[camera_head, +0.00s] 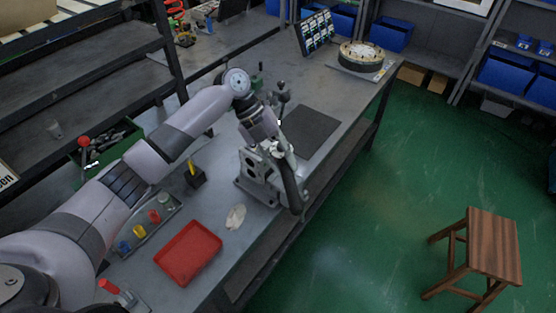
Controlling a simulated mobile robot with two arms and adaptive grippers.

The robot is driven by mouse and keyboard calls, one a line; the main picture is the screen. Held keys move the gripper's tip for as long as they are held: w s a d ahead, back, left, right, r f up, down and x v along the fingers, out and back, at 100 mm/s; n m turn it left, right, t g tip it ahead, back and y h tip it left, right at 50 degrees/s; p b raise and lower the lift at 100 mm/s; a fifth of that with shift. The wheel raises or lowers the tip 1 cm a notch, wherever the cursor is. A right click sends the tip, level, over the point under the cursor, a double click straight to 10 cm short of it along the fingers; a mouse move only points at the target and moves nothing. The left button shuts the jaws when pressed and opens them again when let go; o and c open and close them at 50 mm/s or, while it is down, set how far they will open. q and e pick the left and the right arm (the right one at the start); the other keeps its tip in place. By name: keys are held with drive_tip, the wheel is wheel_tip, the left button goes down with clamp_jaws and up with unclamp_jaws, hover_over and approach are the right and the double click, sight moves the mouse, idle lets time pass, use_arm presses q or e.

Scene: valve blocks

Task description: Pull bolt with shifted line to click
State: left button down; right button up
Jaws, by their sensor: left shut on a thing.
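My left arm reaches in from the left over the grey workbench (228,218). My left gripper (284,150) is at the top of a grey metal valve block (256,177) and is shut on a part there. The held part is mostly hidden by the gripper, so I cannot make out the bolt or a line on it. The block stands upright on the bench near its front edge. A dark curved handle or hose (291,186) hangs at the block's right side. My right gripper is not in view.
A dark mat (311,131) lies behind the block. A wooden stool (492,245) stands on the open green floor.

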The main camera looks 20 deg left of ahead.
use_arm(q)
drive_tip(key=shift+w+d+r+n+t, duration=0.1)
drive_tip(key=shift+w+d+n+t, duration=0.25)
drive_tip(key=shift+d, duration=0.2)
drive_tip(key=shift+s, duration=0.1)
drive_tip(key=shift+w+d+n+t+p, duration=0.25)
drive_tip(key=shift+w+d+n, duration=0.1)
drive_tip(key=shift+d+n, duration=0.2)
drive_tip(key=shift+w+d+n+t+p, duration=0.2)
drive_tip(key=shift+w+d+n, duration=0.1)
drive_tip(key=shift+d+n, duration=0.15)
drive_tip(key=shift+s+a+m+g+b, duration=0.4)
drive_tip(key=shift+s+a+m+b, duration=0.25)
drive_tip(key=shift+a+m, duration=0.2)
drive_tip(key=shift+w+d+n+t+p, duration=0.3)
drive_tip(key=shift+w+d+n+t, duration=0.2)
drive_tip(key=shift+w+d+n, duration=0.4)
drive_tip(key=shift+s+d, duration=0.1)
drive_tip(key=shift+s, duration=0.05)
